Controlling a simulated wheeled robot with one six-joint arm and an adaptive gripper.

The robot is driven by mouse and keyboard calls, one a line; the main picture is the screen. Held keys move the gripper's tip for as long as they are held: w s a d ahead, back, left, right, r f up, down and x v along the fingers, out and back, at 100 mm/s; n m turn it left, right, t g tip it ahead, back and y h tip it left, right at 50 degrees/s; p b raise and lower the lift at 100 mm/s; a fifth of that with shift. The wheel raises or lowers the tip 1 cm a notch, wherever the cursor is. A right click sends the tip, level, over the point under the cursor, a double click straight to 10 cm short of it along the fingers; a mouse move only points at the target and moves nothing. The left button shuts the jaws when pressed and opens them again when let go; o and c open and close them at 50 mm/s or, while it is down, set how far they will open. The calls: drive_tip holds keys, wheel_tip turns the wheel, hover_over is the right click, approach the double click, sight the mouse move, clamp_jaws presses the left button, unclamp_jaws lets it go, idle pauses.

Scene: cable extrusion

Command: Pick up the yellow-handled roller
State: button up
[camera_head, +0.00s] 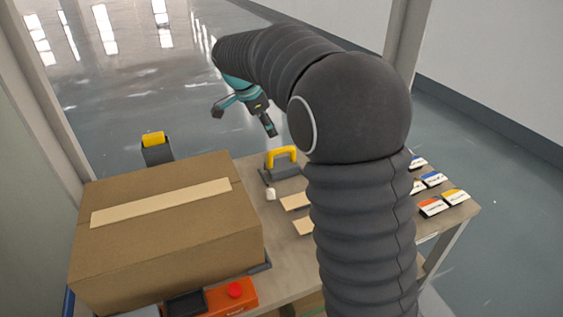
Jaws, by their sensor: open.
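A tool with a yellow arched handle (281,156) and a dark grey base stands on the table, right of the big cardboard box; I take it to be the roller. Its underside is hidden. My gripper (244,118), with teal parts and dark fingers, is up and to the left of the yellow handle in the picture. Its fingers are spread apart, with nothing between them. It appears to be above the table and apart from the handle.
A big taped cardboard box (165,232) fills the table's left. Behind it stands a dark block with a yellow top (155,148). An orange box with a red button (232,297) is in front. Tan pieces (296,201) and several small coloured packs (432,207) lie to the right.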

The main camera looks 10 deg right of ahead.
sight(279, 149)
drive_tip(key=x, duration=0.7)
drive_tip(key=shift+d+f, duration=0.1)
drive_tip(key=shift+f, duration=0.2)
drive_tip(key=shift+x, duration=2.7)
drive_tip(key=shift+s, duration=0.1)
clamp_jaws()
